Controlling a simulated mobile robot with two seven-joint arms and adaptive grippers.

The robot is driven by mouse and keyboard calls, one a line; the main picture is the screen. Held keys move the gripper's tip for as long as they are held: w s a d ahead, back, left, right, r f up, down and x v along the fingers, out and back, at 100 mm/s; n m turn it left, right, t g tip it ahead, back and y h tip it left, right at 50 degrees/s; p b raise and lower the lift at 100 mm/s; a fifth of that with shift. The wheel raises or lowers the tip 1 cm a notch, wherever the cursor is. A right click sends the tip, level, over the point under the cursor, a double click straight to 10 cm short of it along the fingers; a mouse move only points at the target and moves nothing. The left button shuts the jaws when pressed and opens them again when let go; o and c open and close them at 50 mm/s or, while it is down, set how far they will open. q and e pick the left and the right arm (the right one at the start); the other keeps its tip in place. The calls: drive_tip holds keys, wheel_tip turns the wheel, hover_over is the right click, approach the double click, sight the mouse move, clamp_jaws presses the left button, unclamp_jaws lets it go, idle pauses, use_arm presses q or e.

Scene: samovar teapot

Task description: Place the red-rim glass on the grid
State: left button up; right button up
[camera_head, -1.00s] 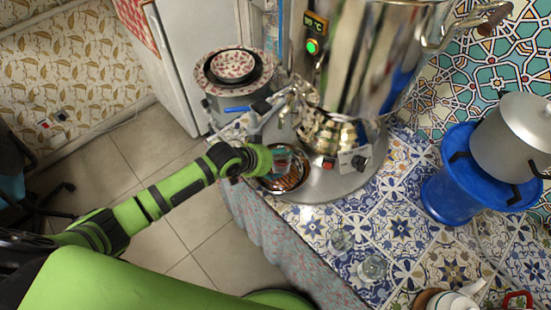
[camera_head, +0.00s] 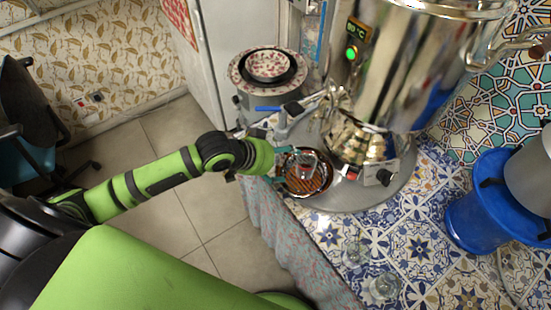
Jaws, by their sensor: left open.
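The small clear glass (camera_head: 306,164) stands on the round brown grid (camera_head: 316,185) at the foot of the samovar; its red rim is hard to make out at this size. The grid sits in a shiny round tray below the samovar's tap. My left gripper (camera_head: 288,164) is open, reaching in from the left. Its teal fingertips are at the left side of the glass, and I cannot tell whether they touch it. My right gripper is not in view.
The large steel samovar (camera_head: 410,65) rises right behind the grid. Two clear glasses (camera_head: 385,286) stand on the tiled table at the front. A blue container (camera_head: 478,215) is at the right. A patterned bowl (camera_head: 268,65) sits on a pot at the back left.

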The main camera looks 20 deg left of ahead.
use_arm(q)
drive_tip(key=s+a+f+n+y, duration=0.15)
drive_tip(key=a+f, duration=0.25)
drive_tip(key=f, duration=0.4)
drive_tip(key=s+a+f+n+g+y, duration=0.15)
drive_tip(key=a+f, duration=0.25)
drive_tip(key=f, duration=0.4)
drive_tip(key=s+a+f+t+y, duration=0.1)
drive_tip(key=s+a+f, duration=0.2)
drive_tip(key=f, duration=0.5)
drive_tip(key=s+d+f+g, duration=0.1)
drive_tip(key=s+f, duration=0.4)
drive_tip(key=s, duration=0.5)
drive_tip(key=s+d+f+g, duration=0.2)
drive_tip(key=s+f, duration=0.4)
drive_tip(key=s, duration=0.5)
drive_tip(key=s+d+f+g+y, duration=0.1)
drive_tip(key=s+f+g, duration=0.1)
drive_tip(key=s+f, duration=0.4)
drive_tip(key=s, duration=0.5)
drive_tip(key=shift+d+m+g, duration=0.2)
drive_tip(key=shift+m+g, duration=0.15)
drive_tip(key=shift+m, duration=0.05)
drive_tip(key=shift+f, duration=0.1)
